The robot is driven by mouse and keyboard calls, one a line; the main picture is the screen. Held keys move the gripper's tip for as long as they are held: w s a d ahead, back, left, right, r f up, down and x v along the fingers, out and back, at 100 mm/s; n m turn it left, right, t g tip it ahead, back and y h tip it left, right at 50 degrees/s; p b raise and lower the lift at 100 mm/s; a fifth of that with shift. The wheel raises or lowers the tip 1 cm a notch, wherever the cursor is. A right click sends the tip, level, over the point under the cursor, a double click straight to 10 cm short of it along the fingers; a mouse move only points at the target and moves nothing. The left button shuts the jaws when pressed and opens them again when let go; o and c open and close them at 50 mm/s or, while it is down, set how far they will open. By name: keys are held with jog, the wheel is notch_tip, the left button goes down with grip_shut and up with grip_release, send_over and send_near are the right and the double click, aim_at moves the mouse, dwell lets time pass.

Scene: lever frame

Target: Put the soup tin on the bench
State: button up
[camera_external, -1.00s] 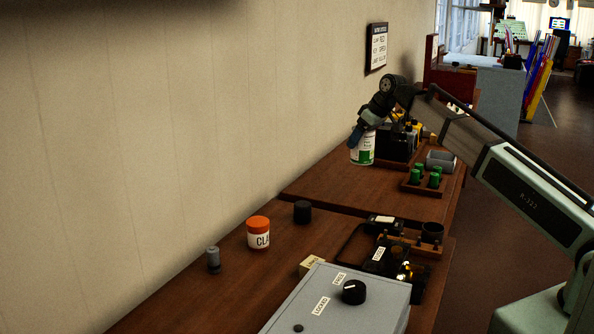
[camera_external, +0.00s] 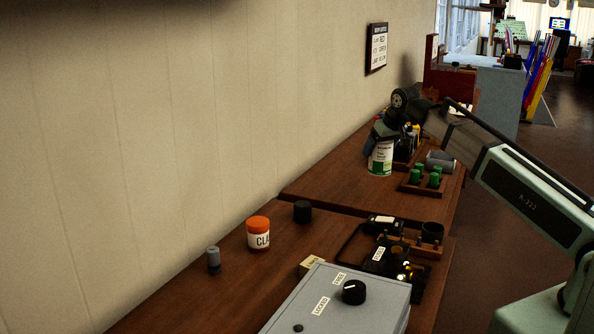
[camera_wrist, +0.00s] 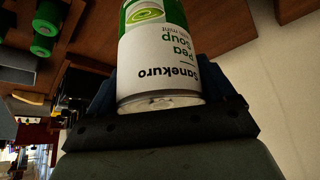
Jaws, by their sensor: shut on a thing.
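The soup tin (camera_external: 381,158) is white and green and stands about upright over the far bench (camera_external: 325,187) in the external view. In the wrist view the tin (camera_wrist: 155,60) fills the middle, with its pea soup label upside down. My gripper (camera_external: 385,138) is shut on the tin near its top, with a finger on either side in the wrist view. Whether the tin's base touches the bench top cannot be told.
A tray of green cylinders (camera_external: 410,188) and a grey cylinder (camera_external: 440,160) are right of the tin. Dark equipment stands behind it. An orange-lidded jar (camera_external: 258,233), a black cylinder (camera_external: 302,211) and a grey control box (camera_external: 340,305) are nearer. The bench left of the tin is clear.

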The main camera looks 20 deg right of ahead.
aim_at(389, 154)
jog(key=shift+f, duration=4.35)
jog(key=shift+f, duration=0.1)
jog(key=o, duration=1.3)
jog(key=shift+c, duration=0.2)
jog(key=shift+v, duration=6.1)
jog(key=shift+w, duration=0.1)
